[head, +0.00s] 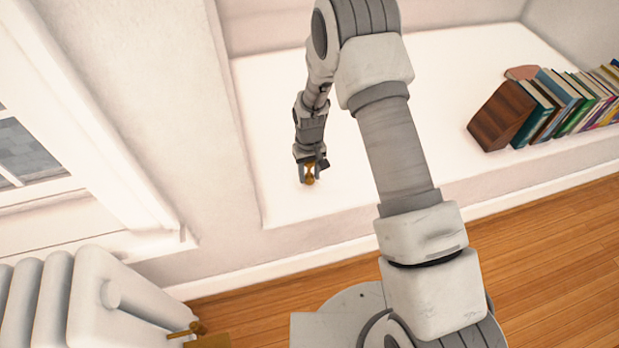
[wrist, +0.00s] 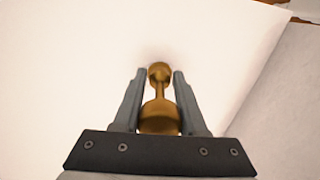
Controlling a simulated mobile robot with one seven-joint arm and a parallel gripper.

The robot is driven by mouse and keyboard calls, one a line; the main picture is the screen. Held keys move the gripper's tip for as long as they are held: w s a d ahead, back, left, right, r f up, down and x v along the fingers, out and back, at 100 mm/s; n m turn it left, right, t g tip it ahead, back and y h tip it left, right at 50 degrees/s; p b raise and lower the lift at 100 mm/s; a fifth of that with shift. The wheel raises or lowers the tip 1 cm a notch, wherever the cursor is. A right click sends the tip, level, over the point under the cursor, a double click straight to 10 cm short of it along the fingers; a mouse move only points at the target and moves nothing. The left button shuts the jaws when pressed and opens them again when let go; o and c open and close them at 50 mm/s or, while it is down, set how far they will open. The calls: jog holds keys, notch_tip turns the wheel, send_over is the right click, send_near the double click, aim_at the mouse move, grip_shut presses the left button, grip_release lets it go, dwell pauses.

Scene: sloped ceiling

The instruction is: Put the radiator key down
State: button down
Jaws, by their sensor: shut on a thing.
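The radiator key (wrist: 159,117) is a small brass-coloured piece with a wide end, a thin neck and a small knob at the other end. My gripper (wrist: 159,78) is shut on it, with one grey finger on each side. In the head view, my gripper (head: 309,176) holds the key (head: 310,180) at the left part of a white ledge (head: 410,190). The key is at or just above the ledge surface; I cannot tell if it touches.
A row of books (head: 565,108) with a brown wooden block (head: 501,116) stands on the ledge's right. The ledge between them and my gripper is clear, partly hidden by my arm. A white radiator (head: 90,300) stands at lower left, below the window (head: 25,150).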

jog(key=shift+f, duration=0.5)
jog(key=shift+f, duration=0.2)
jog(key=shift+c, duration=2.3)
grip_release()
jog(key=shift+r, duration=0.1)
